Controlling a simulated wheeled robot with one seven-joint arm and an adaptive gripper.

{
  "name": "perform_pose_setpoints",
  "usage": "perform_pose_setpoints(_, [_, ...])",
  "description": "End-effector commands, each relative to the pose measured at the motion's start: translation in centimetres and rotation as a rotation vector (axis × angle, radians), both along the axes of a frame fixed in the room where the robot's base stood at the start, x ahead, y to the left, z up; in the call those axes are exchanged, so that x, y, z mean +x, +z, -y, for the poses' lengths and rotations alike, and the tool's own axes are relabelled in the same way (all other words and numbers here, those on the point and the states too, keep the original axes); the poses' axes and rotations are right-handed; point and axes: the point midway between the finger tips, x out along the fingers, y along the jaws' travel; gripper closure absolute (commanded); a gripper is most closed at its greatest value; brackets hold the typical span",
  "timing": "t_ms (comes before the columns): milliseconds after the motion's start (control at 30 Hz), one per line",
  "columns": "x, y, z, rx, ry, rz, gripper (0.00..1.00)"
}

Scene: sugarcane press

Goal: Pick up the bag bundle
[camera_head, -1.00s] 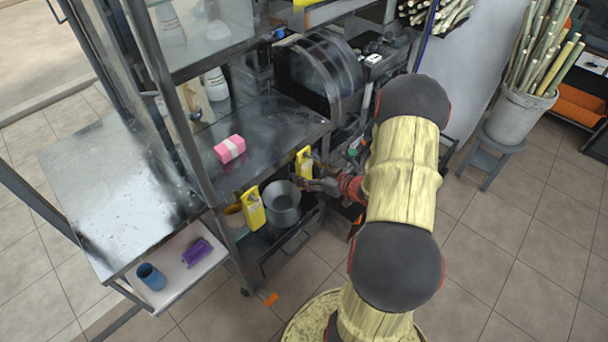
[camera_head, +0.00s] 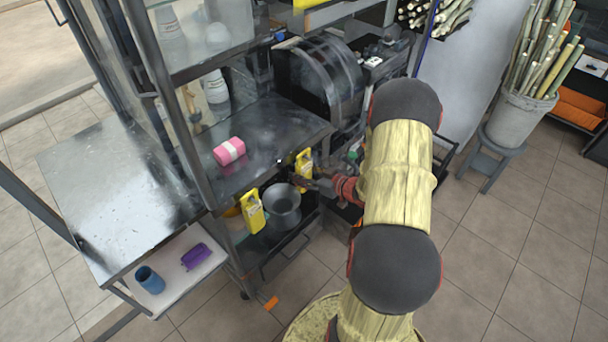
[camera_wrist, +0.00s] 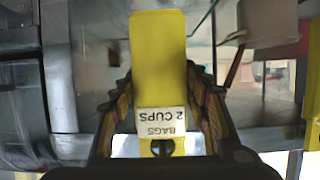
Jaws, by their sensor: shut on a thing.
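The bag bundle (camera_wrist: 158,60) is a flat yellow piece with a white label reading "BAGS 2 CUPS", upside down in the wrist view. My gripper (camera_wrist: 160,115) is shut on it, with a finger on each side of the labelled end. In the head view the held yellow bundle (camera_head: 304,163) is at the front edge of the dark counter, and my gripper (camera_head: 318,182) reaches it from the right. Part of it is hidden by the fingers. A second yellow bundle (camera_head: 252,209) hangs or stands further left, beside a grey pot.
The grey pot (camera_head: 282,205) sits on the lower shelf just below my gripper. A pink-and-white bundle (camera_head: 229,151) lies on the dark counter (camera_head: 270,135). The press machine (camera_head: 320,75) stands behind. A blue cup (camera_head: 150,279) and a purple item (camera_head: 196,256) are on a low white shelf.

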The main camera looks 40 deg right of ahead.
Motion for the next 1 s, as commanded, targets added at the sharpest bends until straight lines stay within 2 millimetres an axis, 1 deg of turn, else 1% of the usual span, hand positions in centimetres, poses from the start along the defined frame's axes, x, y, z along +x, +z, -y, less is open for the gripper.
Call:
perform_pose_setpoints(33, [0.0, 0.0, 0.0, 0.000, 0.000, 0.000, 0.67])
perform_pose_setpoints(200, [0.0, 0.0, 0.0, 0.000, 0.000, 0.000, 0.76])
perform_pose_setpoints(500, [0.0, 0.2, 0.0, 0.000, 0.000, 0.000, 0.76])
perform_pose_setpoints(567, [0.0, 0.5, 0.0, -0.001, 0.000, 0.001, 0.76])
perform_pose_setpoints(700, [0.0, 1.8, 0.0, 0.000, 0.000, 0.001, 0.76])
perform_pose_setpoints(867, [-2.5, 1.7, 0.3, 0.003, -0.004, 0.000, 0.76])
perform_pose_setpoints(1000, [-5.3, 1.7, 0.6, 0.002, -0.006, 0.000, 0.76])
